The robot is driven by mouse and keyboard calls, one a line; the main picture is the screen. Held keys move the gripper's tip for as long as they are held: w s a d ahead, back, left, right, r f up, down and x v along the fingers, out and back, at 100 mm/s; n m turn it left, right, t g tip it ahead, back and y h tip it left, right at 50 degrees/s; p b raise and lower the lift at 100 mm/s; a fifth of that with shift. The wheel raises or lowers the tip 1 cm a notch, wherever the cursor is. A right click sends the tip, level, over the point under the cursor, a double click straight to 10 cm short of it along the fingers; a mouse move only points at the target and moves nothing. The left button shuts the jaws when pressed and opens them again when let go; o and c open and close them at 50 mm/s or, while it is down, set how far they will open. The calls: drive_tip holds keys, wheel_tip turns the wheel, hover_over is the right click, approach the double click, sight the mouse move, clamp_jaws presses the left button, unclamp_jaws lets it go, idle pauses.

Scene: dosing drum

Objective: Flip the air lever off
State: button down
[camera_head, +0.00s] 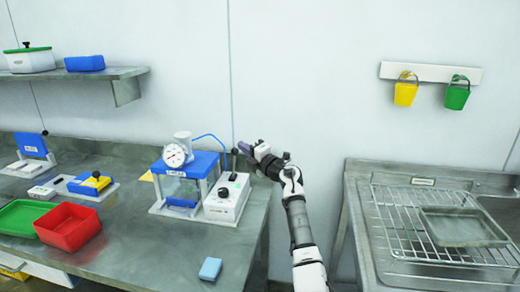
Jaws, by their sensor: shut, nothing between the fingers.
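The white control box (228,199) stands on the steel bench, with a black knob and small buttons on its face. A thin dark lever (234,164) rises from the back of the box, topped by a dark knob. My gripper (243,148) is shut and empty. It reaches in from the right, with its fingertips beside the top of the lever. I cannot tell whether they touch it. The dosing drum unit (186,178), with a blue lid and a round gauge (174,155), stands left of the box. A blue tube arches from the unit towards the box.
A red tray (68,228) and a green tray (20,217) lie at the left of the bench. A blue block (210,269) lies near the front edge. A sink with a wire rack (395,225) is at the right, past a gap. The bench front-centre is mostly clear.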

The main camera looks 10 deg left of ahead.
drive_tip(key=s+d+r+b, duration=0.1)
drive_tip(key=s+d, duration=0.2)
drive_tip(key=d, duration=0.2)
drive_tip(key=shift+s+d+r, duration=0.15)
drive_tip(key=shift+d, duration=0.1)
